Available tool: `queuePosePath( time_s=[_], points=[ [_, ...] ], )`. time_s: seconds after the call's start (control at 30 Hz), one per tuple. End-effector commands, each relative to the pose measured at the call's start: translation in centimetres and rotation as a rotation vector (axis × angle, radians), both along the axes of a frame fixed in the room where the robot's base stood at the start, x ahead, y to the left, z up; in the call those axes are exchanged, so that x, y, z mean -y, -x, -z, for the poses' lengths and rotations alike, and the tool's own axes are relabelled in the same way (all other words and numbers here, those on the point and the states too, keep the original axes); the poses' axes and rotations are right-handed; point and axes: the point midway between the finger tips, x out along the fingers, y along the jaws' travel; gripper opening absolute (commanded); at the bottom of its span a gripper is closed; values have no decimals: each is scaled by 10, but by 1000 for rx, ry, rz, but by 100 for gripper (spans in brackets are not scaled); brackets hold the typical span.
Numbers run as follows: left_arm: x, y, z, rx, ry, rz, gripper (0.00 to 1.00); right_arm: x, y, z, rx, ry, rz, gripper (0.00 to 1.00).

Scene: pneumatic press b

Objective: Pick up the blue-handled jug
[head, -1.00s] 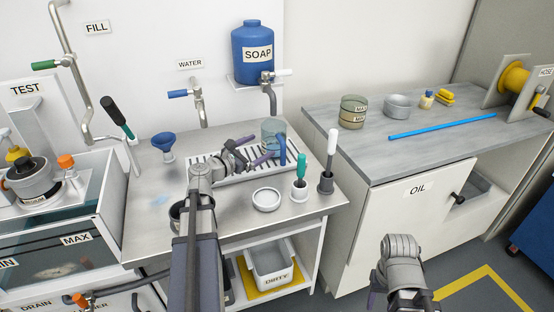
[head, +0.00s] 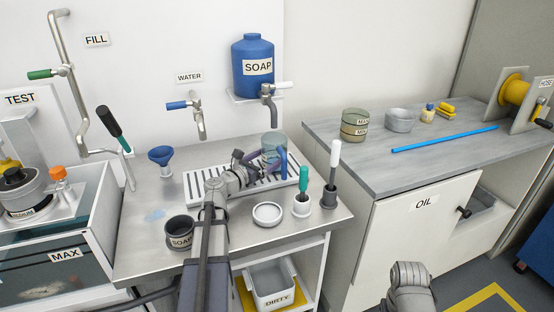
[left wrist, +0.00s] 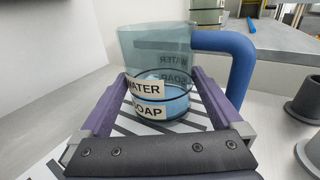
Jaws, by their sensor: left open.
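The blue-handled jug (head: 271,143) is a clear, bluish cup standing upright on the slotted drain rack (head: 206,190). In the left wrist view the jug (left wrist: 155,50) carries WATER and SOAP labels, and its thick blue handle (left wrist: 240,65) is on the right. My left gripper (head: 258,159) is open at the jug. In the wrist view its two purple fingers (left wrist: 160,82) flank the lower part of the jug, one on each side; I cannot tell whether either touches it. My right gripper is out of view; only part of that arm shows at the bottom right.
A white dish (head: 267,214), a green-handled brush (head: 302,190) and a white-handled brush (head: 332,170) stand in front of the rack. A dark SOAP cup (head: 180,231) is left of my forearm. A blue funnel (head: 161,157) stands left. The soap tank (head: 252,66) hangs behind.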

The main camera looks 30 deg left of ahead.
Motion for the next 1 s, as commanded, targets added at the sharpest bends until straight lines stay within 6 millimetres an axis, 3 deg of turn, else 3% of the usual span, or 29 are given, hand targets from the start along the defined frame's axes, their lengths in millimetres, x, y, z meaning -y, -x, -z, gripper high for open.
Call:
queuePosePath(
  time_s=[0.33,0.6,1.0],
  points=[
    [8,-46,0,0,-1,2,100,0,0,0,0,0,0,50],
    [9,-48,0,0,-1,0,99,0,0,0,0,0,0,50],
    [9,-48,0,0,-1,0,54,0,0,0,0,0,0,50]
  ],
)
